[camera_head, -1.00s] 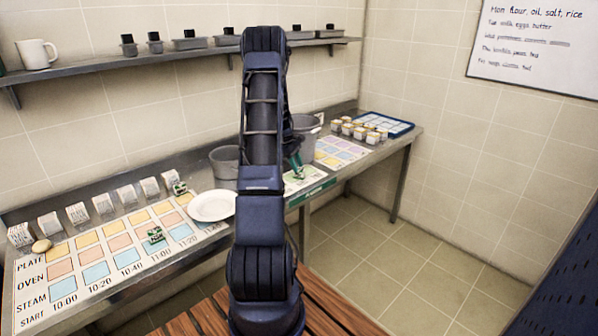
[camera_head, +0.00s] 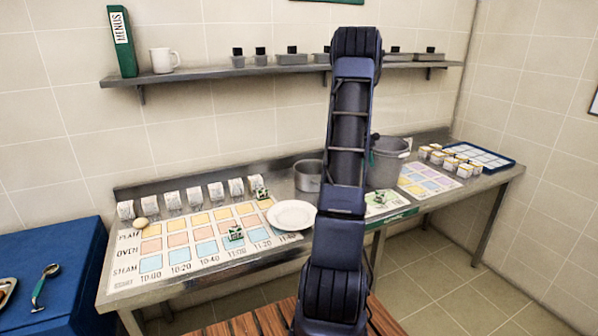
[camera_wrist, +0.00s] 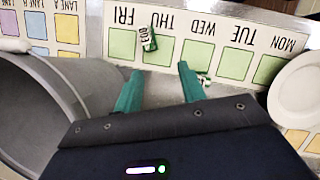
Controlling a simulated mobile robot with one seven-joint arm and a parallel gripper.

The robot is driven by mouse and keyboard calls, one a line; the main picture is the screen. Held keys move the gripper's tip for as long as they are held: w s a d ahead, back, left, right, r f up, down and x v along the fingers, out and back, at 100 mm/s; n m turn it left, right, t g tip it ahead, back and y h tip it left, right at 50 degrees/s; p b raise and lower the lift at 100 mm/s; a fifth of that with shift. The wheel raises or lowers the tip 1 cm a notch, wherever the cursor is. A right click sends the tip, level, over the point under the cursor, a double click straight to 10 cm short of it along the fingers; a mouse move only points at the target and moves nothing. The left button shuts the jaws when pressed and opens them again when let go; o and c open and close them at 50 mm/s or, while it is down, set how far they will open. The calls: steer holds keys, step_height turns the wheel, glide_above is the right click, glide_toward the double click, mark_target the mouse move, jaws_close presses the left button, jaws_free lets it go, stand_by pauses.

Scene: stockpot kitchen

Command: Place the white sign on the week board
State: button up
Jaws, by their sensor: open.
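The week board (camera_wrist: 231,55) lies on the steel counter, with green squares under day names from MON to FRI, upside down in the wrist view. It also shows in the head view (camera_head: 400,208), partly behind my arm. A small green and white sign (camera_wrist: 148,39) lies between the FRI and THU squares. I cannot tell which piece is the white sign; several white cards (camera_head: 194,196) stand at the counter's back. My gripper (camera_wrist: 158,76) is open and empty above the board's near edge.
A white plate (camera_head: 292,215) lies between the time chart (camera_head: 200,262) and the week board. A grey pot (camera_head: 388,165) and a smaller tin (camera_head: 307,176) stand behind. Small white boxes (camera_head: 450,163) and a blue tray (camera_head: 508,164) are at right.

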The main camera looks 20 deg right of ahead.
steer(key=s+a+r+m+t, duration=0.1)
steer(key=s+a+r, duration=0.1)
steer(key=a+r, duration=0.55)
steer(key=s+a+r+t, duration=0.15)
steer(key=a+r, duration=0.25)
steer(key=a, duration=0.6)
steer(key=s+a+r+m+t, duration=0.1)
steer(key=s+a+r, duration=0.1)
steer(key=a+r, duration=0.5)
steer(key=s+a+m+t+y, duration=0.1)
steer(key=s+a+t, duration=0.3)
steer(key=s+a, duration=1.6)
steer(key=a+m, duration=0.1)
steer(key=a, duration=0.2)
steer(key=shift+s+f+t+y, duration=0.2)
steer(key=shift+f+t+y, duration=0.05)
steer(key=shift+t+y, duration=0.15)
